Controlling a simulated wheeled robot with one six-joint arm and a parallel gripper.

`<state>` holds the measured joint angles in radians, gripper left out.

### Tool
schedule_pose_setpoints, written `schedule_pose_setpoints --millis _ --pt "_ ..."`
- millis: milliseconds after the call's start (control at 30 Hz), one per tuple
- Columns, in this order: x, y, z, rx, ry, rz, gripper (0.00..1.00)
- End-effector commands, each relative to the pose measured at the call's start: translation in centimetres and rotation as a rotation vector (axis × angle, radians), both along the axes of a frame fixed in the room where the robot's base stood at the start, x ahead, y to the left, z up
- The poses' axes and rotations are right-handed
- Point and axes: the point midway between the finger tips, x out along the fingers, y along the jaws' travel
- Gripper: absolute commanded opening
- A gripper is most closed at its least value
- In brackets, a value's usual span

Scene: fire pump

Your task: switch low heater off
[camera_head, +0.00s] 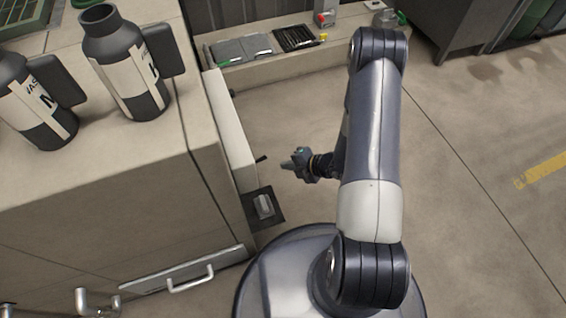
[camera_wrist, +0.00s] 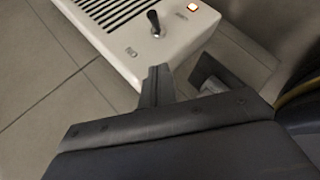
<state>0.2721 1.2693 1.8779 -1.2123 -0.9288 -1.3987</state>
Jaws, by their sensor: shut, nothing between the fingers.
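The low heater (camera_head: 230,135) is a narrow white unit against the side of the beige cabinet. In the wrist view the heater (camera_wrist: 125,50) shows dark vent slots, a small orange-white lit square (camera_wrist: 192,7) and a black lever switch (camera_wrist: 154,22). The lever also sticks out from the heater in the head view (camera_head: 261,159). My gripper (camera_head: 289,165) is shut and empty, a little to the right of the lever. In the wrist view my gripper (camera_wrist: 157,72) is close to the heater's near edge, below the lever. I cannot tell whether it touches the heater.
A dark plate with a grey handle-like part (camera_head: 263,206) is on the cabinet side, near my base. Two dark bottles (camera_head: 130,65) (camera_head: 38,105) stand on the cabinet top (camera_head: 60,175). A low ledge (camera_head: 275,68) with small items runs behind. Open floor (camera_head: 470,160) lies right.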

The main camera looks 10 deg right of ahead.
Motion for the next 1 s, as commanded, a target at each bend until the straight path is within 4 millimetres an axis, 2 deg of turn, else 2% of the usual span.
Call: schedule_pose_setpoints --millis 400,500,700,1000 --pt "3.9 5.8 -5.6 0.000 0.000 0.005 0.00" --pt "5.5 5.4 -6.3 0.000 -0.003 0.000 0.00" --pt "7.0 5.4 -7.1 0.001 -0.001 0.000 0.00" --pt "7.3 5.4 -7.1 0.001 0.001 0.000 0.00"
